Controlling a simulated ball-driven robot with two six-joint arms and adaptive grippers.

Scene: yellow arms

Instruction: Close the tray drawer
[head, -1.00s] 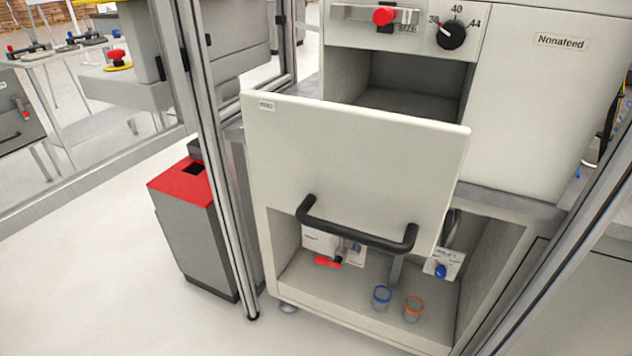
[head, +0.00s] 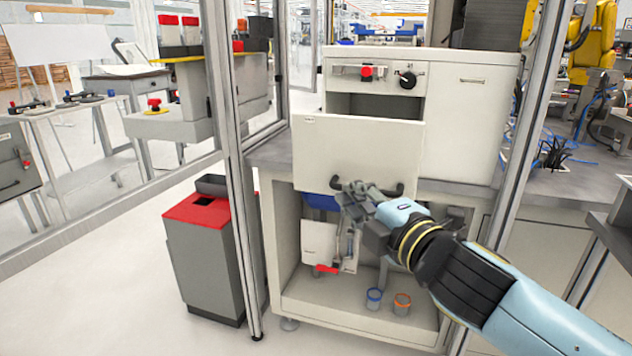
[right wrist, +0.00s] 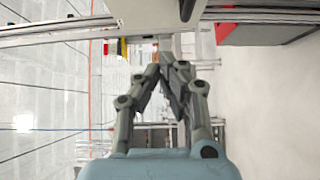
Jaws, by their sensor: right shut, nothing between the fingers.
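The tray drawer (head: 355,145) has a cream front panel and stands pulled out from the cream machine, with a dark opening visible above and behind the panel. Its black bar handle (head: 398,190) is low on the panel, partly hidden by my right gripper. My right gripper (head: 350,192) is shut and empty, in front of the panel's lower edge at the handle's left part. I cannot tell whether it touches the handle. My left gripper is not in view.
A grey bin with a red top (head: 205,215) stands left of the machine. Metal frame posts (head: 232,170) rise on both sides. Below the drawer, an open compartment holds a blue-rimmed cup (head: 374,298) and an orange-rimmed cup (head: 402,303). Floor at the front left is clear.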

